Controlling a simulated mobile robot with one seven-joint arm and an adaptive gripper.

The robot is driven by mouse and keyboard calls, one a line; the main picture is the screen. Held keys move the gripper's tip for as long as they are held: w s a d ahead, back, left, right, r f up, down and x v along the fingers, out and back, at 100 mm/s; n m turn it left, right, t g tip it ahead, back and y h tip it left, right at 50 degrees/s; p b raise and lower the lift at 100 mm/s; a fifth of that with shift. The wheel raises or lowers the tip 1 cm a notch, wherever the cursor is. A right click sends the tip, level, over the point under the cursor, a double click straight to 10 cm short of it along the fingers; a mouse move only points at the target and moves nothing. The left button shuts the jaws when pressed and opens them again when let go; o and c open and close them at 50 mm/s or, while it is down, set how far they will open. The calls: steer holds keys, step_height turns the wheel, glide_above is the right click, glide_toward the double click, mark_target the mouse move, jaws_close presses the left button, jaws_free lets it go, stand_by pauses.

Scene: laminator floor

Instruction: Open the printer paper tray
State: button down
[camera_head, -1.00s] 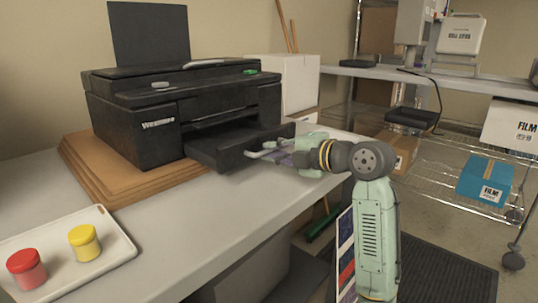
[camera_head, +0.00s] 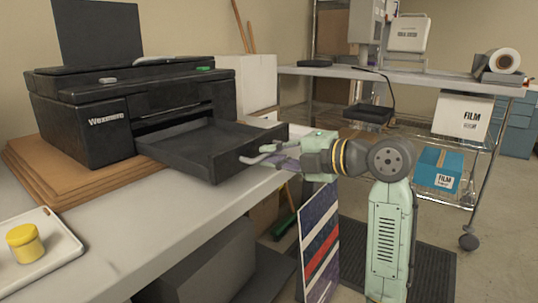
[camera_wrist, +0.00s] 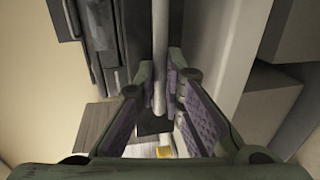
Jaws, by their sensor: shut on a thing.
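The black printer (camera_head: 130,105) stands on stacked brown boards on the bench in the head view. Its paper tray (camera_head: 205,143) is pulled well out to the front right, and its empty inside shows. A light grey bar handle (camera_head: 262,153) is on the tray's front. My gripper (camera_head: 285,155) is at this handle, shut on it. In the wrist view the grey handle bar (camera_wrist: 160,60) runs between the purple-padded fingers of my gripper (camera_wrist: 165,120). The exact finger contact is partly hidden in the head view.
A white tray (camera_head: 60,262) with a yellow jar (camera_head: 25,243) lies on the bench at front left. A white box (camera_head: 250,82) stands behind the printer. A striped panel (camera_head: 320,240) stands below my gripper. A wire shelf (camera_head: 400,130) stands at the back right.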

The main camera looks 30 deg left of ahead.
steer(key=c, duration=1.7)
jaws_free()
steer(key=v, duration=1.2)
steer(key=shift+w, duration=0.1)
